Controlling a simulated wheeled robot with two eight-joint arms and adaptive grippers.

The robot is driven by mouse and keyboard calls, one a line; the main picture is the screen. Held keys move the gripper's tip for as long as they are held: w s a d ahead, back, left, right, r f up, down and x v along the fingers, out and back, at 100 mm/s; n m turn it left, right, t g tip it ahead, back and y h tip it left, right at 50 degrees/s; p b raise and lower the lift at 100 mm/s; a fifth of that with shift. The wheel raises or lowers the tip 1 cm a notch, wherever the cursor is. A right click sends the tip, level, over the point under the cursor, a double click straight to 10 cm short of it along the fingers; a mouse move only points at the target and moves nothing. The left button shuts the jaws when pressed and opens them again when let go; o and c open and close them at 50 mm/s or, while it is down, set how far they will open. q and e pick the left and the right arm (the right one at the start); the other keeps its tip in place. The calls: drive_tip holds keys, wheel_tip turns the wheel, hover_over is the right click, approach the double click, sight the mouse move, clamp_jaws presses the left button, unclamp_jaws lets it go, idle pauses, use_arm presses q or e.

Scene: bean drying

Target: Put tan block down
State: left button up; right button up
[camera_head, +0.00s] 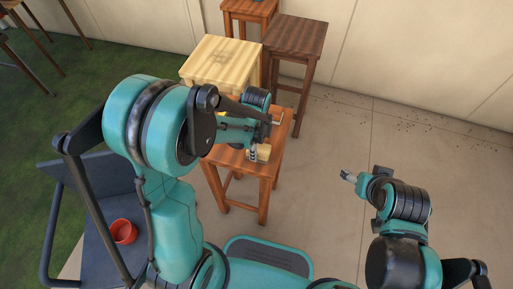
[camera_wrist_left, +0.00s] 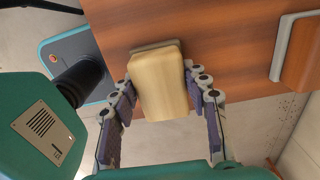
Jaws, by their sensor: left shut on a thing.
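The tan block (camera_wrist_left: 162,82) sits between the two fingers of my left gripper (camera_wrist_left: 165,88) in the left wrist view, and the gripper is shut on it. In the head view the tan block (camera_head: 263,153) shows at the near edge of the red-brown stool's top (camera_head: 272,161), with my left gripper (camera_head: 254,153) beside it. I cannot tell whether the block touches the wood. The stool top (camera_wrist_left: 230,35) fills the upper wrist view. My right gripper (camera_head: 346,175) is over the floor, right of the stool, apart from it; its fingers are too small to judge.
A pale wooden table (camera_head: 215,62) and a dark brown stool (camera_head: 296,38) stand behind the stool. A grey-edged flat piece (camera_wrist_left: 297,45) lies on the stool top.

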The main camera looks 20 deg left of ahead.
use_arm(q)
drive_tip(key=o, duration=1.1)
drive_tip(key=shift+r+p, duration=0.4)
wheel_tip(320, 180, up, 11)
drive_tip(key=p, duration=0.4)
drive_tip(key=s+a+r+n+t, duration=0.1)
drive_tip(key=s+r+n+t, duration=0.1)
drive_tip(key=n, duration=0.4)
drive_tip(key=s+a+r+n+t, duration=0.1)
drive_tip(key=s+r+n+t, duration=0.1)
drive_tip(key=s+r+n, duration=0.2)
drive_tip(key=s+a+r+n+t, duration=0.2)
drive_tip(key=s+r+n+t, duration=0.1)
drive_tip(key=n, duration=0.5)
drive_tip(key=shift+s+a, duration=0.1)
drive_tip(key=shift+s, duration=0.55)
